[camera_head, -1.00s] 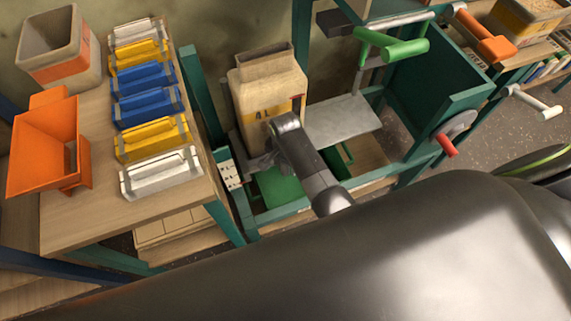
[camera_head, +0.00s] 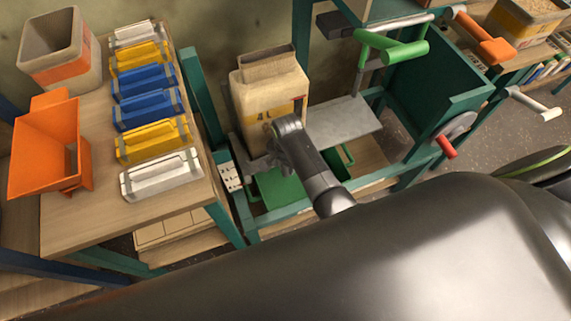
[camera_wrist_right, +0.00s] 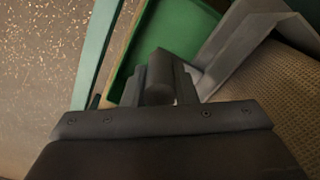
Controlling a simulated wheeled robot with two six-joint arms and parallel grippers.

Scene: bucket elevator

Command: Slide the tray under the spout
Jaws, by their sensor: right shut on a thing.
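A tan bag (camera_head: 268,95) with an open top stands upright at the left end of the grey metal tray surface (camera_head: 342,121) on the green frame. My right gripper (camera_head: 274,152) is at the bag's lower front. In the right wrist view my right gripper (camera_wrist_right: 160,80) is shut on a dark round handle (camera_wrist_right: 158,82), beside a bent grey metal piece (camera_wrist_right: 250,42). The handle seems to belong to the tray, but its join is hidden. I cannot make out the spout clearly. My left gripper is not in view.
A wooden table (camera_head: 85,222) with several coloured clips, an orange hopper (camera_head: 45,145) and a bin (camera_head: 60,48) stands at left. A green tray (camera_head: 280,190) lies below. A green-handled lever (camera_head: 392,45) and a red crank handle (camera_head: 446,146) are at right.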

